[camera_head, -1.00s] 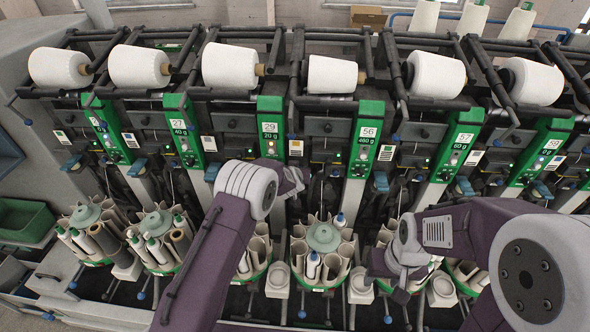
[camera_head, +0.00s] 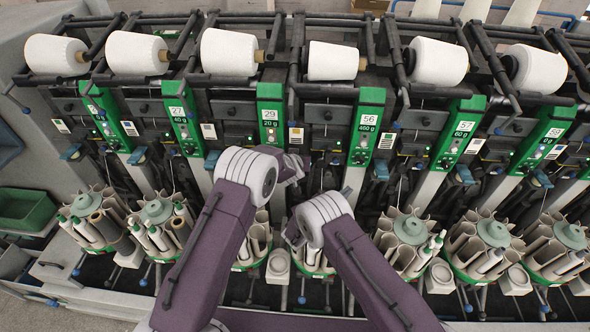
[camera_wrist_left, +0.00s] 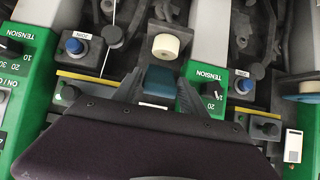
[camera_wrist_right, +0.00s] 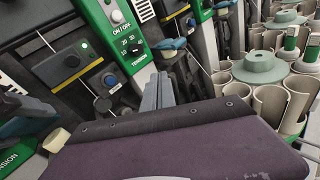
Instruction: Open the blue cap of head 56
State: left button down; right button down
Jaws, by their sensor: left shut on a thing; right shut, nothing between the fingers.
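The head 56 panel (camera_head: 367,137) is green, just right of centre in the head view. My left gripper (camera_head: 299,166) is low between panels 29 and 56. In the left wrist view its fingers (camera_wrist_left: 160,88) are shut on a blue-teal cap (camera_wrist_left: 160,80), which sits between them. In the head view my gripper hides this cap, and I cannot tell how far it is tilted. My right gripper (camera_head: 345,193) is shut and empty, below and left of panel 56. In the right wrist view its fingers (camera_wrist_right: 158,92) are together, apart from another blue cap (camera_wrist_right: 173,47).
Panel 29 (camera_head: 270,112) is left of my left gripper and panel 57 (camera_head: 460,135) is farther right. White yarn cones (camera_head: 333,61) line the top. A bobbin magazine (camera_head: 411,235) stands right of my right arm, which partly covers the magazine behind it.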

jog(key=s+a+f+n+t+y, duration=0.15)
jog(key=a+n+t+y, duration=0.3)
jog(key=a, duration=0.45)
jog(key=s+a+f+n+t+y, duration=0.1)
jog(key=a+f+n+t+y, duration=0.2)
jog(key=a+n+y, duration=0.45)
jog(key=w+a+r+m+h, duration=0.1)
jog(key=w+r+m, duration=0.1)
jog(key=w+r, duration=0.4)
jog(key=shift+w+r+h, duration=0.2)
jog(key=shift+w+h, duration=0.1)
jog(key=shift+w, duration=1.9)
